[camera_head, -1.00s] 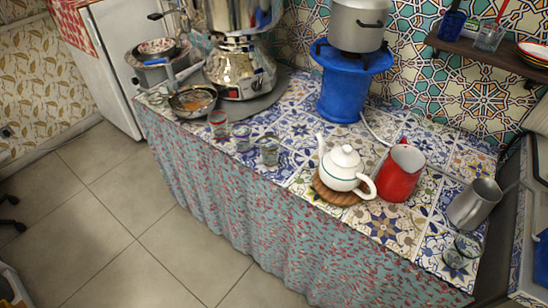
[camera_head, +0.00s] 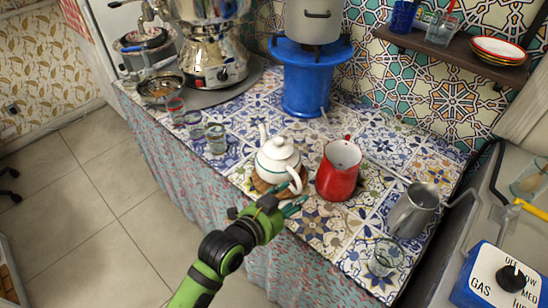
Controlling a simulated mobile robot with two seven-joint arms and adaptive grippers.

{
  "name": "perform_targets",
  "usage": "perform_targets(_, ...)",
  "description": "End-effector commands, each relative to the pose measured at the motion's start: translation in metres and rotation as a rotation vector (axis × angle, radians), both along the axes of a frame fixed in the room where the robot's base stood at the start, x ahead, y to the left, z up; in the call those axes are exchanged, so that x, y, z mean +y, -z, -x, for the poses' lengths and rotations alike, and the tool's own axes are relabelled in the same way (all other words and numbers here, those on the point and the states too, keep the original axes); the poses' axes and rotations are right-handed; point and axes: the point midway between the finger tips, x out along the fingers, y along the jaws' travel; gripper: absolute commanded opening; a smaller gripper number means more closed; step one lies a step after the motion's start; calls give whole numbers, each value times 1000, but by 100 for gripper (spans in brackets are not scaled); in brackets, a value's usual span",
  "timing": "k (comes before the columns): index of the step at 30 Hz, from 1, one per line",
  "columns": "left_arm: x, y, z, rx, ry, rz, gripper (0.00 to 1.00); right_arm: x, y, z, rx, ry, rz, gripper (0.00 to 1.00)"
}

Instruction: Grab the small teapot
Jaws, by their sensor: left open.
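The small white teapot (camera_head: 278,160) stands upright on a round wooden trivet (camera_head: 262,185) on the tiled counter. Its spout points up and left, and its handle is on the lower right side. My left gripper (camera_head: 287,203) is open just in front of the teapot, below and near its handle. Its fingers point toward the handle; I cannot tell whether they touch it. My right gripper is not in view.
A red pitcher (camera_head: 338,172) stands close to the right of the teapot. A metal pitcher (camera_head: 412,211) and a glass (camera_head: 385,258) are further right. Several small glasses (camera_head: 215,138) stand to the left. A blue stand (camera_head: 305,85) and samovar (camera_head: 212,55) are behind.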

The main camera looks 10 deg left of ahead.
Motion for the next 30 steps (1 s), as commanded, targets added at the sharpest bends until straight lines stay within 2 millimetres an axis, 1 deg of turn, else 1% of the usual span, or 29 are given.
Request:
perform_targets(6,-13,14,-26,1,-2,3,49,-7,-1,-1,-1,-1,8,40)
perform_targets(9,-17,18,-33,1,-2,3,49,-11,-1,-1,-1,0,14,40)
perform_targets(17,-19,20,-36,2,-1,2,49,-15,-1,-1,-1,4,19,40)
perform_targets(18,-19,20,-36,2,-1,2,45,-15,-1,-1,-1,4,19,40)
perform_targets(20,-19,20,-36,3,-2,1,21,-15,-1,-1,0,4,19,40)
perform_targets(21,-19,20,-36,3,-2,1,5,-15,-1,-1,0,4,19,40)
perform_targets(22,-19,20,-36,3,-2,1,0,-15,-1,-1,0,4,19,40)
perform_targets(30,-19,17,-36,-5,-2,3,0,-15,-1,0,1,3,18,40)
